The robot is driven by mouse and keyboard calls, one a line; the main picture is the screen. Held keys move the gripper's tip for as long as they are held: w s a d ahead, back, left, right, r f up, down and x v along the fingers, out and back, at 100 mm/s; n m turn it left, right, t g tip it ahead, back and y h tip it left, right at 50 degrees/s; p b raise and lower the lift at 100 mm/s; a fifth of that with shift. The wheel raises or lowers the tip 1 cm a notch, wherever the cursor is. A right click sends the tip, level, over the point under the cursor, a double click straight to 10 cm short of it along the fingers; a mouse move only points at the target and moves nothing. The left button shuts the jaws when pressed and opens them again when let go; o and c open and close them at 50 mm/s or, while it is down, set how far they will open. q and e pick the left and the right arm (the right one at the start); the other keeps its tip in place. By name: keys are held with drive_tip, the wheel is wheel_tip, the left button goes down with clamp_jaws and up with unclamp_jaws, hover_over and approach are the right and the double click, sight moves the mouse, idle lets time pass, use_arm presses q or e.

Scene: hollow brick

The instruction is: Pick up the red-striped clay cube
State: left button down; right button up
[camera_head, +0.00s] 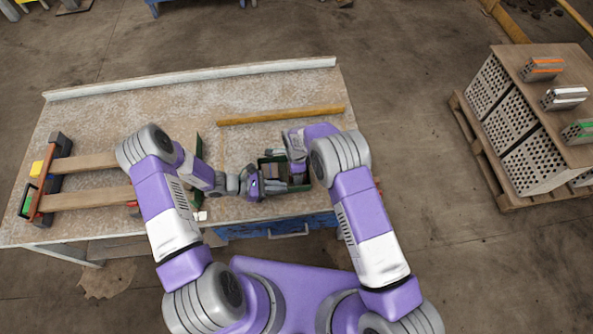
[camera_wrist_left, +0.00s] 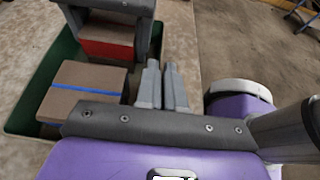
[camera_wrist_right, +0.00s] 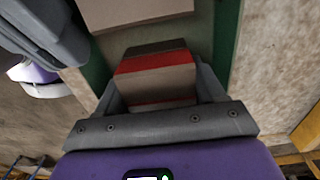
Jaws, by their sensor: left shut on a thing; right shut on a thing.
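The red-striped clay cube (camera_wrist_right: 155,82) is a grey-brown block with red bands. It sits between the fingers of my right gripper (camera_wrist_right: 160,85), which is shut on it. In the left wrist view the red-striped cube (camera_wrist_left: 105,48) is in that gripper at the far end of the green box (camera_wrist_left: 38,80); its height above the box floor is hard to tell. My left gripper (camera_wrist_left: 163,85) has its fingers close together at the box's side, apparently shut on the box wall; the contact is mostly hidden. A blue-striped cube (camera_wrist_left: 85,90) lies in the box beside it.
The box is near the front edge of the worktable (camera_head: 100,105). A wooden bar (camera_head: 280,115) lies behind it. Two planks (camera_head: 85,162) lie at the left. A board-topped brick stack (camera_head: 530,110) stands on a pallet at the right, with striped bricks on top.

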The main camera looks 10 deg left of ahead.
wheel_tip(320, 180, up, 10)
drive_tip(key=shift+r, duration=0.1)
use_arm(q)
drive_tip(key=c, duration=1.2)
unclamp_jaws()
drive_tip(key=v, duration=1.2)
drive_tip(key=shift+f, duration=0.1)
